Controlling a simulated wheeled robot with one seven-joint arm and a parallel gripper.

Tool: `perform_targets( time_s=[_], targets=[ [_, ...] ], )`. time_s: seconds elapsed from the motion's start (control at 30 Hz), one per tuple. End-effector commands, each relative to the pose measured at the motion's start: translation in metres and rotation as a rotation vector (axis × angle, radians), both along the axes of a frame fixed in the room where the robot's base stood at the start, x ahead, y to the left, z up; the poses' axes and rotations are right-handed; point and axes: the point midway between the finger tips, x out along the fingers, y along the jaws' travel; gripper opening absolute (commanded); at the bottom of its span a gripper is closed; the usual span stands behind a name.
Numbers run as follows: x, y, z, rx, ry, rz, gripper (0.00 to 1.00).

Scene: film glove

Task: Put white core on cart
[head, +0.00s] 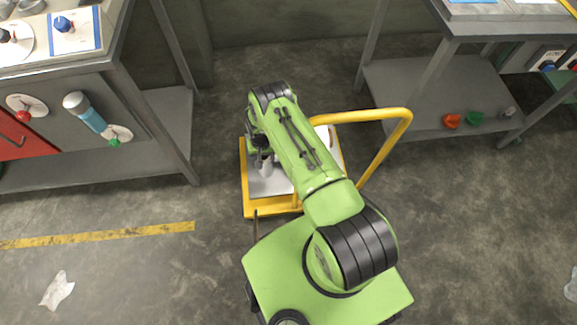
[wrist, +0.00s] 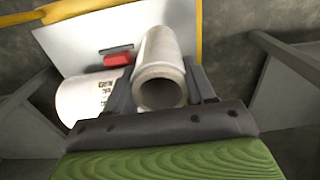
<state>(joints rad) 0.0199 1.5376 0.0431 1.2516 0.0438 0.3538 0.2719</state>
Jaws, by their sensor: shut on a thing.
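My gripper (wrist: 162,84) is shut on the white core (wrist: 162,52), a pale hollow cylinder with its open end facing the wrist camera. The cart (head: 246,192) has a yellow frame and a grey-white deck, and stands under my arm in the head view. In the wrist view the cart's deck (wrist: 75,42) lies beyond and below the core. I cannot tell whether the core touches the deck. In the head view my arm hides most of the gripper, and only a pale part of the core (head: 265,166) shows over the deck.
A white labelled cylinder (wrist: 85,98) and a small red object (wrist: 117,59) show left of the core in the wrist view. The cart's yellow handle (head: 400,125) rises at its right. Workbenches stand at left (head: 150,160) and right (head: 395,85). A crumpled scrap (head: 57,290) lies on the floor.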

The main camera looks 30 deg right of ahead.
Motion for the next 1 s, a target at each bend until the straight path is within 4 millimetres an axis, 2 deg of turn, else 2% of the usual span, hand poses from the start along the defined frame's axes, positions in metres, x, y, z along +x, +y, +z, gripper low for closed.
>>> perform_targets(
  time_s=[0.03,0.17,0.3,0.6,1.0],
  targets=[
    [0.000,0.000,-0.015,-0.002,-0.002,-0.003,0.24],
    [0.000,0.000,-0.034,-0.003,-0.001,-0.010,0.24],
    [-0.001,0.000,-0.068,-0.002,-0.003,-0.009,0.24],
    [-0.001,0.000,-0.118,-0.003,-0.002,-0.009,0.24],
    [-0.001,0.000,-0.123,-0.002,0.000,-0.009,0.24]
  ],
)
